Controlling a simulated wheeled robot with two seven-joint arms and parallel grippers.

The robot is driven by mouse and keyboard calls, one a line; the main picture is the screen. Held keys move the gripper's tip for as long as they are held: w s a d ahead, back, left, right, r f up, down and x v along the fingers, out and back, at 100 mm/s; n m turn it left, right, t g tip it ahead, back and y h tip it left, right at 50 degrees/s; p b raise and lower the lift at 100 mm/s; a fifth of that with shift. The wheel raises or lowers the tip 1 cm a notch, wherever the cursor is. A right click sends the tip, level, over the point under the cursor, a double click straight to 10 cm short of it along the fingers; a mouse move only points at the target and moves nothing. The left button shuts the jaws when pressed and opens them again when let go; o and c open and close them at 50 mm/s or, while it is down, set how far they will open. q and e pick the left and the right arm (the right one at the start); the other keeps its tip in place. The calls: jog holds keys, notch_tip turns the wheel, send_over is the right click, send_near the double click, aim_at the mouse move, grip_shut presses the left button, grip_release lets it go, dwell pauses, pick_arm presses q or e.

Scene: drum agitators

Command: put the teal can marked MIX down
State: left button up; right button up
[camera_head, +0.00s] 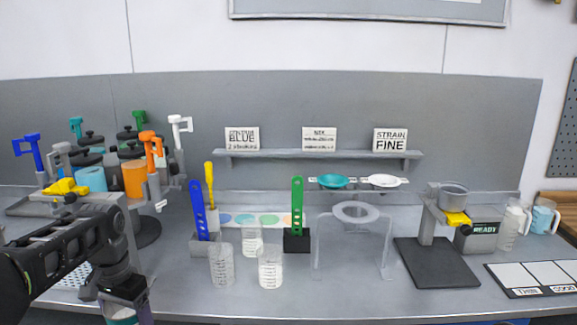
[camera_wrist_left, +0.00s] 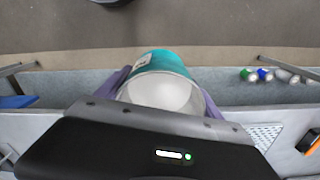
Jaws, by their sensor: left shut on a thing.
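My left gripper (camera_head: 125,305) is low at the left of the head view, near the front edge of the bench. It is shut on a teal can (camera_wrist_left: 168,64), which sits between its purple fingers in the left wrist view. The can has a pale top and part of a white label at its upper left; the lettering is too small to read. In the head view only a small teal part of the can (camera_head: 119,316) shows under the gripper, cut by the lower picture edge. I cannot tell whether it touches anything below. My right gripper is out of view.
A rack of dark-lidded cans with coloured clamps (camera_head: 150,145) stands at the left back. Clear beakers (camera_head: 221,265) stand mid-bench, beside a clear stand (camera_head: 355,214). A dark scale plate (camera_head: 437,263) is to the right. The bench front between beakers and plate (camera_head: 340,298) is bare.

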pick_arm(q)
jog(key=w+d+f+n, duration=0.1)
jog(key=d+f, duration=0.4)
jog(key=d, duration=0.3)
jog(key=d+f+n, duration=0.1)
jog(key=d+f, duration=0.4)
jog(key=d, duration=0.2)
jog(key=shift+w+d+n, duration=0.3)
jog(key=shift+w+d, duration=0.1)
jog(key=shift+f, duration=0.15)
jog(key=s+f, duration=0.4)
jog(key=f, duration=1.1)
jog(key=shift+a+r, duration=0.1)
jog(key=shift+a, duration=0.05)
